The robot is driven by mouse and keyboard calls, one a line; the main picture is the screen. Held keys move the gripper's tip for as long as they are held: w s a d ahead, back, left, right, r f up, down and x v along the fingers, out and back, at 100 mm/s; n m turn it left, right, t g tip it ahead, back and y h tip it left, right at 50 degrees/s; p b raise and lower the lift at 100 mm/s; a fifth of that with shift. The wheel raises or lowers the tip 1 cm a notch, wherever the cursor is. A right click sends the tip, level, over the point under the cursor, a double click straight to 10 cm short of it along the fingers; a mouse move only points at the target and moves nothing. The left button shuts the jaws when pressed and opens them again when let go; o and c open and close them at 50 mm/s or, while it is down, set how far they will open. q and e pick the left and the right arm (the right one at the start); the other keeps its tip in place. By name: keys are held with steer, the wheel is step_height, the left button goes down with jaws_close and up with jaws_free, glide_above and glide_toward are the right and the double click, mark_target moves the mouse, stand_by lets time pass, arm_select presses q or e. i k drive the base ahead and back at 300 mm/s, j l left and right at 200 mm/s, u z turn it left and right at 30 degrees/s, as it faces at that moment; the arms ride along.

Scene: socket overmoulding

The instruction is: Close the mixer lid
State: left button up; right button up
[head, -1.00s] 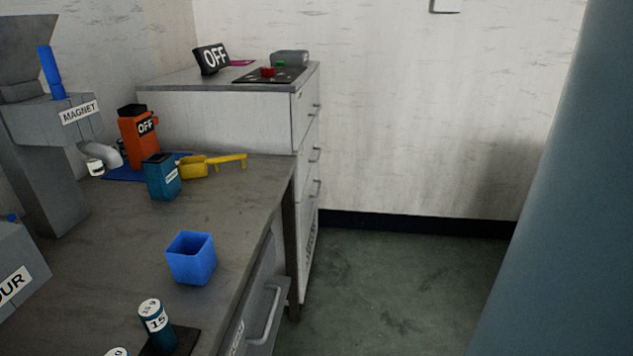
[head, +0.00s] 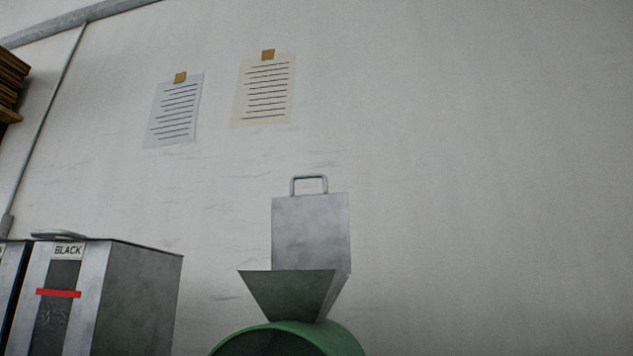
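A green mixer drum (head: 345,340) shows at the bottom of the head view, with only its top part in the picture. A dark green hopper (head: 290,292) sits on top of it. A flat grey lid (head: 311,235) stands upright at the back of the hopper, with a bar handle (head: 309,178) on its top edge. The lid looks raised, and the hopper mouth is seen from below its rim. Neither of my grippers is in view.
A grey metal bin labelled BLACK (head: 140,295) with a red strip stands at the lower left, beside another bin cut by the edge. Two paper sheets (head: 265,90) hang on the wall. The space right of the mixer looks clear.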

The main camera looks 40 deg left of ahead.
mark_target(310, 231)
steer(key=l+u, duration=0.25)
steer(key=l, duration=0.5)
steer(key=l+u, duration=0.3)
steer(key=l, duration=0.45)
